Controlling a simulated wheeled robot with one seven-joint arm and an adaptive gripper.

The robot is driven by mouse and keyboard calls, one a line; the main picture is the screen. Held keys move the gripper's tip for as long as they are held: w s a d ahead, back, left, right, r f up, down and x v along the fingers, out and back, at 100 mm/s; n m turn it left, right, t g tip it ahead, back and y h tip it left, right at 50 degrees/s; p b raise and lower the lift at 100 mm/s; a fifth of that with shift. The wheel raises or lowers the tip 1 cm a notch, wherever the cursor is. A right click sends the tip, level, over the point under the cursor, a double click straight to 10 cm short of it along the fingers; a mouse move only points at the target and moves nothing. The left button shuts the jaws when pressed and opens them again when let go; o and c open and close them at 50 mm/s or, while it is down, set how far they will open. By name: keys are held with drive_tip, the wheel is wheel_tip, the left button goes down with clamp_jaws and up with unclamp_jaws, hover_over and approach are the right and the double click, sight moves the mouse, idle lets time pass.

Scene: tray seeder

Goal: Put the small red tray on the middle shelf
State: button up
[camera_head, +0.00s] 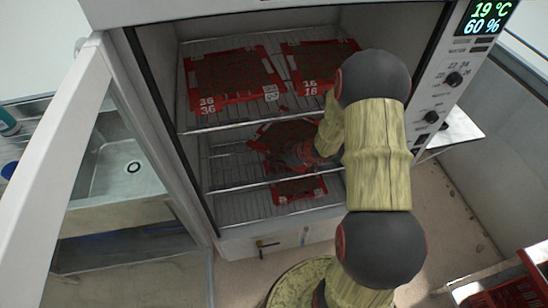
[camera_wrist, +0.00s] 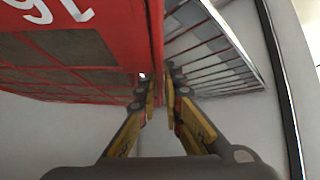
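A red tray (camera_head: 267,133) with dark contents is on or just above the middle shelf (camera_head: 226,172) of the open cabinet, partly hidden by my arm. My gripper (camera_head: 300,155) is at its front right part. In the wrist view the red tray (camera_wrist: 75,45) fills the left side, with a white "16" upside down at its top left. My gripper (camera_wrist: 161,88) has its fingers close together, one each side of the tray's red side wall, shut on it. Whether the tray's base touches the shelf wires is hidden.
Two larger red trays, marked 36 (camera_head: 230,77) and 16 (camera_head: 320,62), lie on the top shelf close above. Another red tray (camera_head: 298,190) is on the bottom shelf. The glass door (camera_head: 75,150) stands open at left. The middle shelf's left part is bare.

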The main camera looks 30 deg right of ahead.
drive_tip(key=o, duration=0.3)
drive_tip(key=shift+r, duration=0.1)
drive_tip(key=shift+o, duration=0.2)
drive_tip(key=p+v, duration=0.5)
drive_tip(key=v, duration=0.7)
